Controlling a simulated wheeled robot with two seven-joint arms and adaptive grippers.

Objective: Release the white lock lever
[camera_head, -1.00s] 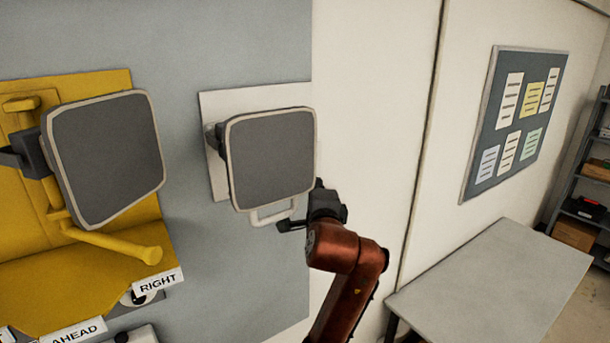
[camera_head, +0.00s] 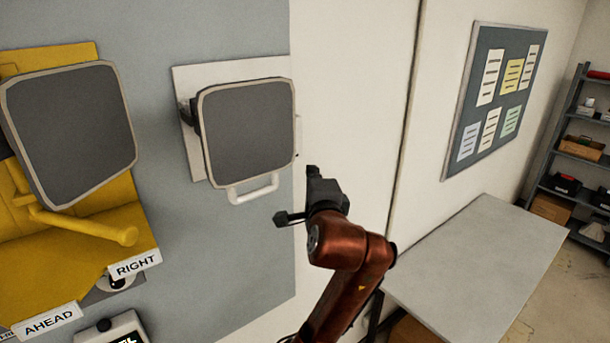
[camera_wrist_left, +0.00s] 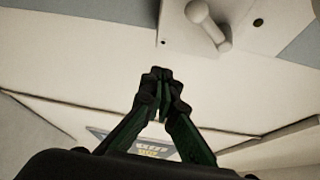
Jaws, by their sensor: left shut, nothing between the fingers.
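The white lever (camera_wrist_left: 208,25) is a short rod with a round knob, tilted on a white plate (camera_wrist_left: 175,28) at the top of the left wrist view. In the head view, a grey panel (camera_head: 247,132) hides most of the plate (camera_head: 190,82). A thin white bit at the panel's right edge may be the lever; I cannot tell. My left gripper (camera_head: 316,182) is right of and below the panel. In the left wrist view its fingers (camera_wrist_left: 161,80) are shut and empty, apart from the lever. My right gripper is not in view.
A white loop handle (camera_head: 253,190) hangs under the panel. At left is a yellow unit (camera_head: 75,240) with another grey panel (camera_head: 70,130) and a yellow lever (camera_head: 90,226). A grey table (camera_head: 480,265) and shelves (camera_head: 570,185) stand at right.

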